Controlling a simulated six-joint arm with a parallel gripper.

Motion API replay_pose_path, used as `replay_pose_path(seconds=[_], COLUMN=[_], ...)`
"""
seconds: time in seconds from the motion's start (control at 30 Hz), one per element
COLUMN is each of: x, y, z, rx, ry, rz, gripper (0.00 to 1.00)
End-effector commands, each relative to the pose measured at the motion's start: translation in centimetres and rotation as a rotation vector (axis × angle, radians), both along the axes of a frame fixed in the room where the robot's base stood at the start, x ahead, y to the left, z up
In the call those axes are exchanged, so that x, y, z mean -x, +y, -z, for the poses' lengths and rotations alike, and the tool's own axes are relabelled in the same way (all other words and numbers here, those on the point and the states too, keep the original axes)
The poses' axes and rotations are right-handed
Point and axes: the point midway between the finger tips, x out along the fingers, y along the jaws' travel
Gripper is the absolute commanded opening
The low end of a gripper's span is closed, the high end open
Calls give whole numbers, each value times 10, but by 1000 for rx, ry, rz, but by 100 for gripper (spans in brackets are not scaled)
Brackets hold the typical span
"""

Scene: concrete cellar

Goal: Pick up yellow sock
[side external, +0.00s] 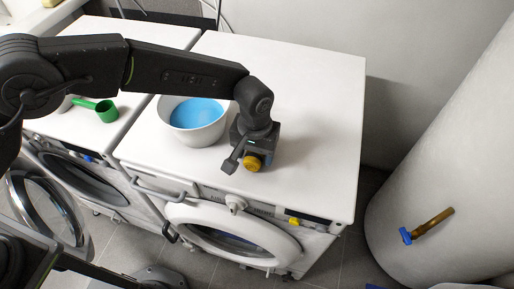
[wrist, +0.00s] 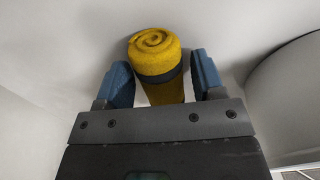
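The yellow sock (wrist: 155,52) is rolled into a tight roll with a dark band around it. In the wrist view it lies between the two blue-tipped fingers of my gripper (wrist: 160,62). The fingers are apart, with a visible gap on the right side; the left finger is close to the sock, and I cannot tell if it touches. In the side external view the sock (side external: 251,163) shows as a small yellow end at my gripper (side external: 246,160), low over the front part of the right white machine top. My gripper hides the rest of it.
A white basin (side external: 206,133) with blue contents stands just left of my gripper on the machine top (side external: 315,110). A green scoop (side external: 105,110) lies on the left machine. The top is clear to the right and behind; its front edge is close. A pale tank (side external: 450,160) stands right.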

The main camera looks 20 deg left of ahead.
Motion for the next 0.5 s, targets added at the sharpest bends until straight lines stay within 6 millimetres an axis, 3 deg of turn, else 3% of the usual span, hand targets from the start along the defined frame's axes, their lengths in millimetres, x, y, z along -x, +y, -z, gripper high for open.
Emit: replay_pose_path(seconds=[0.07,0.4,0.5], x=[0,0,0], y=[0,0,0], z=[0,0,-1], rx=[0,0,0], ry=[0,0,0], rz=[0,0,0], gripper=[55,22,20])
